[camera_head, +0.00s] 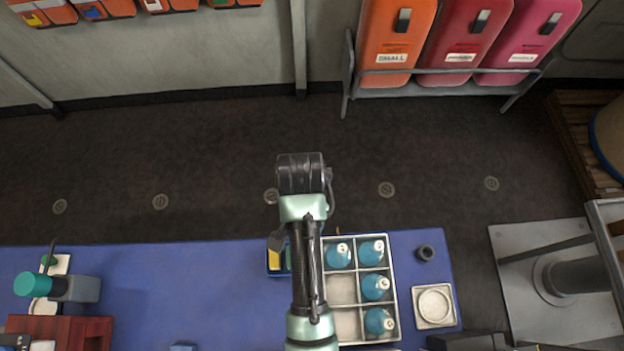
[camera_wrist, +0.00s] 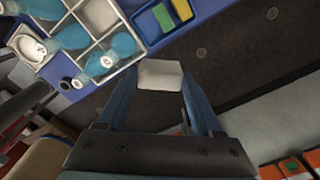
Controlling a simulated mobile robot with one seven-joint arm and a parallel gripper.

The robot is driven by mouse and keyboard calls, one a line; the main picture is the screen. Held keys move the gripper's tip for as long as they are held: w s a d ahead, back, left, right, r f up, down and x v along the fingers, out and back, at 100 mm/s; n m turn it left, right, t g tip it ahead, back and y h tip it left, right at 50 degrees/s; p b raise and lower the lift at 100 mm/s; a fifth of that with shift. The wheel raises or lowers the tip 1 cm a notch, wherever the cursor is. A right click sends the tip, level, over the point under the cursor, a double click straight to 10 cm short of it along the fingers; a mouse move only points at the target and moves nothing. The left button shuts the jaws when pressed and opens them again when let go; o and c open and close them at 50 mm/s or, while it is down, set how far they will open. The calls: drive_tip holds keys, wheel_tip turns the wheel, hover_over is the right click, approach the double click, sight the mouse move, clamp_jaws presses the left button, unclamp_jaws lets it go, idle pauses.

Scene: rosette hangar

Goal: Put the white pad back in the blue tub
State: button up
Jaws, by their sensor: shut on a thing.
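The white pad (camera_wrist: 161,75) is held between the two fingertips of my gripper (camera_wrist: 161,82) in the wrist view. The blue tub (camera_wrist: 141,27) stands at the table's edge, beyond the pad in that view. A green pad (camera_wrist: 161,17) and a yellow pad (camera_wrist: 182,9) are in it, with a bare blue part beside the green one. The held pad is apart from the tub in the picture; its height above the table is unclear. In the head view the tub (camera_head: 272,274) is partly hidden by my arm, and my fingertips cannot be made out.
A divided white tray (camera_head: 393,290) with several blue bottles stands right of the tub. Further right are a small dark ring (camera_head: 425,253) and a square white dish (camera_head: 434,322). A teal-topped device (camera_head: 72,288) stands at the left. The table (camera_head: 180,290) between is mostly clear.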

drive_tip(key=s+f+m, duration=0.1)
drive_tip(key=f+m, duration=0.2)
drive_tip(key=f, duration=0.2)
drive_tip(key=s+f+m+b, duration=0.1)
drive_tip(key=s+f+m, duration=0.1)
drive_tip(key=f+m, duration=0.2)
drive_tip(key=s+f+m, duration=0.1)
drive_tip(key=f+m, duration=0.2)
drive_tip(key=f, duration=0.4)
drive_tip(key=shift+s+d+b, duration=0.15)
drive_tip(key=shift+s+b, duration=0.05)
drive_tip(key=shift+b, duration=0.15)
drive_tip(key=shift+f, duration=0.15)
drive_tip(key=o, duration=1.2)
